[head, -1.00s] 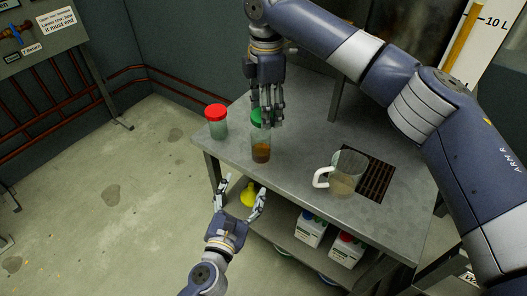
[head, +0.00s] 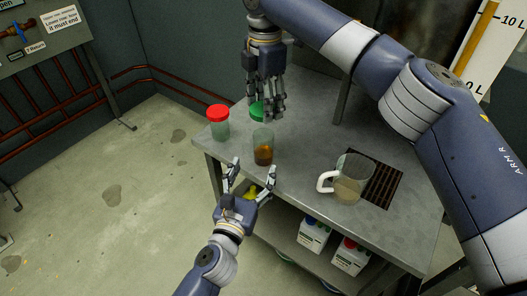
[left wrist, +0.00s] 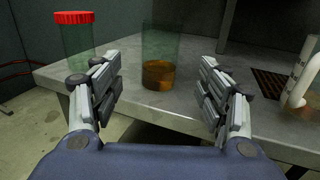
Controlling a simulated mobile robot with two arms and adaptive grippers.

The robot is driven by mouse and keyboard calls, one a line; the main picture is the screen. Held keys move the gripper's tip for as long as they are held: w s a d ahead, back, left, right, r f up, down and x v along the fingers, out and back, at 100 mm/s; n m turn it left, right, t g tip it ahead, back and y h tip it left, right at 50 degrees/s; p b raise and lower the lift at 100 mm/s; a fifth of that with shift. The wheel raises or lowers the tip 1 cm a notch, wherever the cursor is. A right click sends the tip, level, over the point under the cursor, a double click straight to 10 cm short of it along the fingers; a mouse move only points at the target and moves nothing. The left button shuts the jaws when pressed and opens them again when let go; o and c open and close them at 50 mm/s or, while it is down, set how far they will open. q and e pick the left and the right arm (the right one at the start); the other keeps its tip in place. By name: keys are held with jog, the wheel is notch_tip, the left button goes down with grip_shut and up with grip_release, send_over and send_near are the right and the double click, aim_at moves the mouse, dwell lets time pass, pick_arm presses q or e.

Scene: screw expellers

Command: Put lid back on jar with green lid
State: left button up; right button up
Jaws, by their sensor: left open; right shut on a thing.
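The clear jar (head: 263,149) stands upright on the metal table with brown liquid in its lower part; its top is uncovered. It also shows in the left wrist view (left wrist: 161,75). The green lid (head: 257,109) is held by my right gripper (head: 266,108), behind and above the jar in the head view and apart from it; the fingers hide part of the lid. My left gripper (head: 253,171) is open and empty at the table's front edge, just in front of the jar. In the left wrist view the jar appears between its spread fingers (left wrist: 162,88), not touched.
A jar with a red lid (head: 218,122) stands left of the open jar. A measuring jug with a white handle (head: 347,180) stands at the right, beside a dark grate (head: 383,182). White bottles (head: 314,234) and a yellow item (head: 250,190) are on the lower shelf.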

aim_at(261, 155)
pick_arm(q)
jog(key=x, duration=0.9)
jog(key=shift+w+f, duration=0.1)
jog(key=shift+w, duration=0.05)
jog(key=c, duration=1.6)
jog(key=shift+c, duration=0.2)
pick_arm(e)
jog(key=shift+f, duration=2.5)
